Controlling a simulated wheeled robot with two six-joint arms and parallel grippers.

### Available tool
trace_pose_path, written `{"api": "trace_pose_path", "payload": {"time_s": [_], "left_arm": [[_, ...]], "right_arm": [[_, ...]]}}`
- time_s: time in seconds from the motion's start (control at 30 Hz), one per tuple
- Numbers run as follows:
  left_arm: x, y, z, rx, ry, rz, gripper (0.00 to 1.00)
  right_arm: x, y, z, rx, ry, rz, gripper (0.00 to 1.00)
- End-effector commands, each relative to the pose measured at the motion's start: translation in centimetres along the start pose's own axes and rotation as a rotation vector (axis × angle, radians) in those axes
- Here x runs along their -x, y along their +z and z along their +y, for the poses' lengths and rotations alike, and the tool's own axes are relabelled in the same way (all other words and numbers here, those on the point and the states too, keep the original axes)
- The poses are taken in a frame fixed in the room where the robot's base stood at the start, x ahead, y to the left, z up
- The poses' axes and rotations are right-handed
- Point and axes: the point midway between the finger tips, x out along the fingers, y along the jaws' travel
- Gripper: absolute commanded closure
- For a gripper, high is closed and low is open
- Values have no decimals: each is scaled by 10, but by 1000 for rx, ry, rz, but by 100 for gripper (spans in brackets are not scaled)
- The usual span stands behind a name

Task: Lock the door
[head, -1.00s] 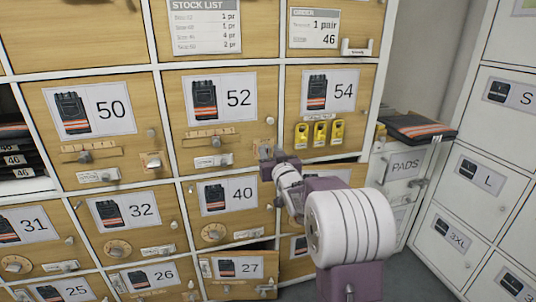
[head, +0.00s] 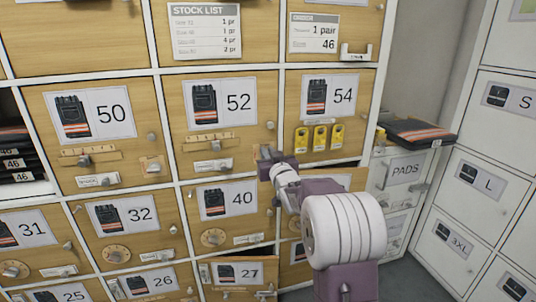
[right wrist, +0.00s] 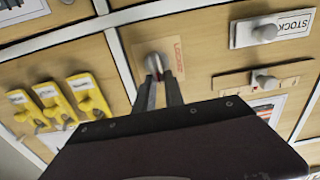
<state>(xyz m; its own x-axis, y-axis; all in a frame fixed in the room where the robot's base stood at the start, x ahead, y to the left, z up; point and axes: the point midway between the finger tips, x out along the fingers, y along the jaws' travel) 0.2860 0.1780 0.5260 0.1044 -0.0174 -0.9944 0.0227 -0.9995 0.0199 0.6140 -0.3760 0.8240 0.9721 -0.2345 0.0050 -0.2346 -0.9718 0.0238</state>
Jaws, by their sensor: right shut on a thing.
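My right gripper (head: 264,154) is at that corner and hides the latch in the head view. In the right wrist view my right gripper (right wrist: 158,90) has its two fingers closed on the knob. My left gripper is not in view.
Yellow padlocks (head: 320,138) hang on door 54 to the right. Door 50 (head: 92,135) has a similar slider and latch plate. The door marked 27 (head: 238,272) stands ajar. White lockers (head: 490,150) and a PADS drawer (head: 400,172) stand at the right.

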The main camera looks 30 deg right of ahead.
Motion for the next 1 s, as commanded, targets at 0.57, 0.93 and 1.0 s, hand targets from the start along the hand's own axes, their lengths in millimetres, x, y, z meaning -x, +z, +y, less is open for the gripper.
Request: {"api": "trace_pose_path", "payload": {"time_s": [0.57, 0.93, 1.0], "left_arm": [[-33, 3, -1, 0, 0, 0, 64], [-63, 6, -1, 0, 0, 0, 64], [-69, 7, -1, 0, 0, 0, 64]], "right_arm": [[0, 11, -8, 432, -3, -11, 100], [0, 16, -13, 784, -4, -11, 100], [0, 17, -14, 850, -4, -12, 100]]}}
